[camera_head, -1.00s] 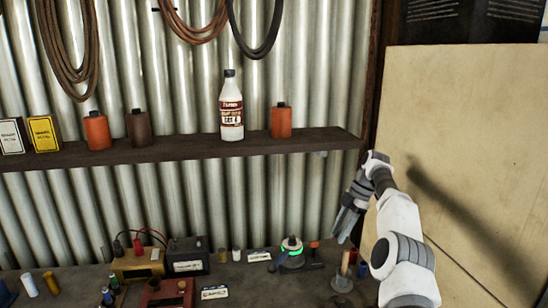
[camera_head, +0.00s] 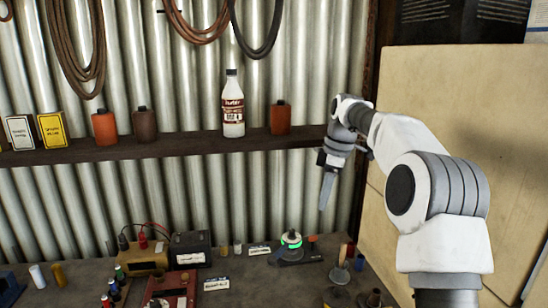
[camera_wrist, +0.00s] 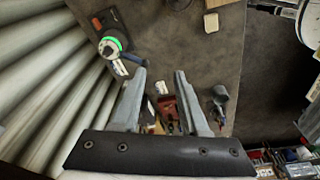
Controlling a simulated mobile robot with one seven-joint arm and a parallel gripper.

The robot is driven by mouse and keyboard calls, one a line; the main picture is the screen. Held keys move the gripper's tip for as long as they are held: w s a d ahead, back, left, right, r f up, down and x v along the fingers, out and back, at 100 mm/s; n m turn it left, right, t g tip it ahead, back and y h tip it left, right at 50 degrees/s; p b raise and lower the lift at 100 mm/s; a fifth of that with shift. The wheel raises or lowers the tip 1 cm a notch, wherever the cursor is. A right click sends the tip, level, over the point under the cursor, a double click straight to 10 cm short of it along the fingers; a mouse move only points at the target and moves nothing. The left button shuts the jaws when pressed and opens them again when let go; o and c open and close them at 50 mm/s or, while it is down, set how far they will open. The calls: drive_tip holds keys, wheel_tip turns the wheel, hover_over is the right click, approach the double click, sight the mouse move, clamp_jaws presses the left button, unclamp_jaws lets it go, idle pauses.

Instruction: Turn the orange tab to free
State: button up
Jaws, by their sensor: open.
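A small orange tab (camera_head: 312,239) stands on a dark base (camera_head: 300,257) on the bench, just right of a round grey device with a glowing green ring (camera_head: 291,242). In the wrist view the orange tab (camera_wrist: 97,23) shows at the upper left, above the green-ringed device (camera_wrist: 112,44). The tab is too small to tell its exact setting. My gripper (camera_head: 326,204) points down in the air above the bench, right of the tab and touching nothing. In the wrist view my gripper (camera_wrist: 160,76) is open with its two fingers apart and empty.
A shelf (camera_head: 180,150) with bottles and tins runs along the corrugated wall above the bench. A battery (camera_head: 190,250), a red box (camera_head: 170,292) and small bottles stand left. Upright tools (camera_head: 341,272) stand on the bench right of the tab.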

drive_tip(key=s+r+m+t+h, duration=0.1)
drive_tip(key=s+r+m, duration=0.3)
drive_tip(key=s, duration=0.6)
drive_tip(key=s+r+m+t+h, duration=0.1)
drive_tip(key=s+r+m+t, duration=0.2)
drive_tip(key=s, duration=0.6)
drive_tip(key=s+f+m, duration=0.4)
drive_tip(key=s, duration=0.5)
drive_tip(key=s+d+f+m+t, duration=0.1)
drive_tip(key=s+f+m, duration=0.3)
drive_tip(key=s, duration=0.5)
drive_tip(key=shift+m, duration=0.3)
drive_tip(key=shift+s+d, duration=0.1)
